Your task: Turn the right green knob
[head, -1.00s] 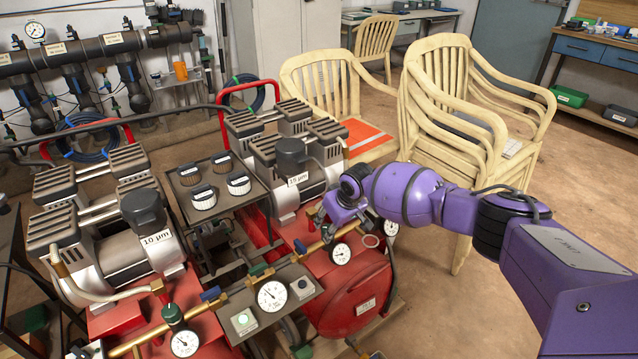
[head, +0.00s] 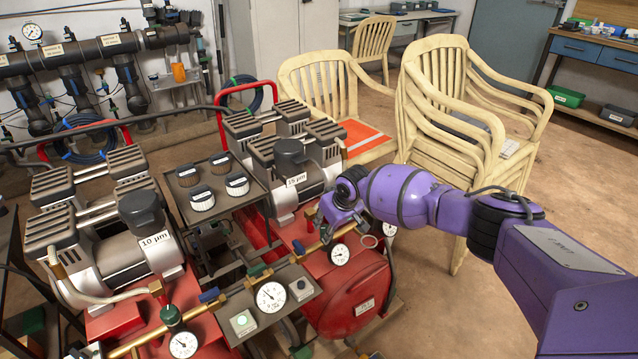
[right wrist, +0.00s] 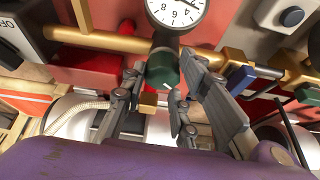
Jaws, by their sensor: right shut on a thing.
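The right green knob (right wrist: 164,68) is a dark green cap on the brass pipe, just below a white gauge in the right wrist view. My right gripper (right wrist: 162,75) has its two fingers on either side of the knob and is shut on it. In the head view my right gripper (head: 334,222) reaches down to the pipe above the right gauge (head: 340,254) and hides the knob. Another green knob (head: 171,315) stands above the left gauge (head: 183,344). My left gripper is not in view.
Blue (right wrist: 241,79) and green (right wrist: 305,92) valve levers sit on the pipe close beside my right fingers. A panel with a middle gauge (head: 270,297) lies left of the gripper. Red tanks (head: 350,300) are below. Stacked cream chairs (head: 465,120) stand behind my right arm.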

